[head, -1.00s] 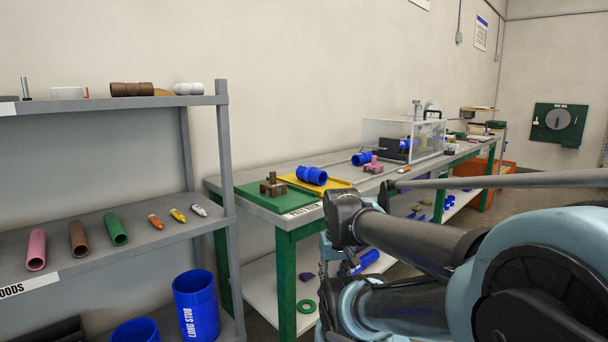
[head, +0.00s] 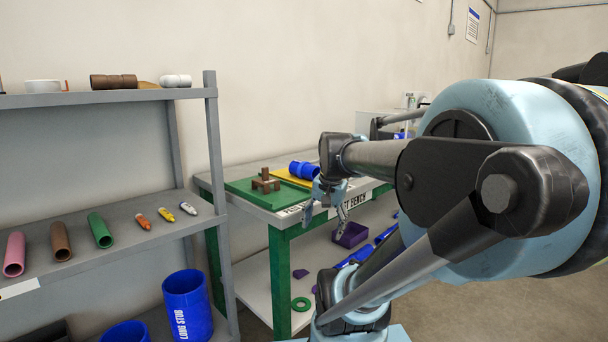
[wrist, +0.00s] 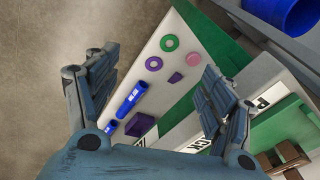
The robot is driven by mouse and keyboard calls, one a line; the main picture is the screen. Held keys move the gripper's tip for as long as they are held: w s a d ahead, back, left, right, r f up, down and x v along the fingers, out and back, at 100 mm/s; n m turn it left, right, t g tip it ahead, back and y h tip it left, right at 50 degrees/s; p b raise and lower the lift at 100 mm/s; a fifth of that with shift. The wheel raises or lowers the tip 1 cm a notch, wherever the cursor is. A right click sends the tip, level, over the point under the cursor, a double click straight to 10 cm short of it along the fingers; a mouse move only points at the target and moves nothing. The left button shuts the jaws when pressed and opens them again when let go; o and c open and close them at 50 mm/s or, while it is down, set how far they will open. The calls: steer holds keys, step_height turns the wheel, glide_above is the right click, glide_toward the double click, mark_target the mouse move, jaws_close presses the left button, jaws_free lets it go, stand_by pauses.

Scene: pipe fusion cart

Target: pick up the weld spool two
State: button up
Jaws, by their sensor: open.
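My gripper (head: 326,226) is open and empty, hanging in front of the bench's near end, fingers pointing down. In the wrist view its two fingers (wrist: 158,66) frame the bench's white lower shelf (wrist: 178,27). A blue cylinder with a white label (wrist: 131,99) lies on that shelf, with a second blue piece (wrist: 111,126) beyond it, partly hidden by the gripper. In the head view blue pieces (head: 356,256) show on the lower shelf, partly behind my arm. Another blue coupling-like piece (head: 303,169) lies on the bench top. I cannot read which is weld spool two.
A purple bin (head: 351,235), a green ring (head: 300,304) and small purple pieces share the lower shelf. A grey rack (head: 214,160) stands left, holding pipes and blue long stub containers (head: 186,304). Floor at right is clear.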

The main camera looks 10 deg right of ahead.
steer(key=w+r+m+y, duration=0.1)
steer(key=w+r+m, duration=0.9)
steer(key=w+r, duration=0.35)
steer(key=m+t+y, duration=0.1)
steer(key=m, duration=1.1)
glide_toward(306, 164)
steer(key=x, duration=0.7)
steer(key=shift+w+d, duration=0.35)
steer(key=shift+w, duration=0.05)
steer(key=shift+a+x, duration=0.1)
steer(key=shift+x, duration=1.25)
steer(key=shift+a+x, duration=0.15)
steer(key=shift+x, duration=1.2)
steer(key=shift+s, duration=0.1)
steer(key=c, duration=1.2)
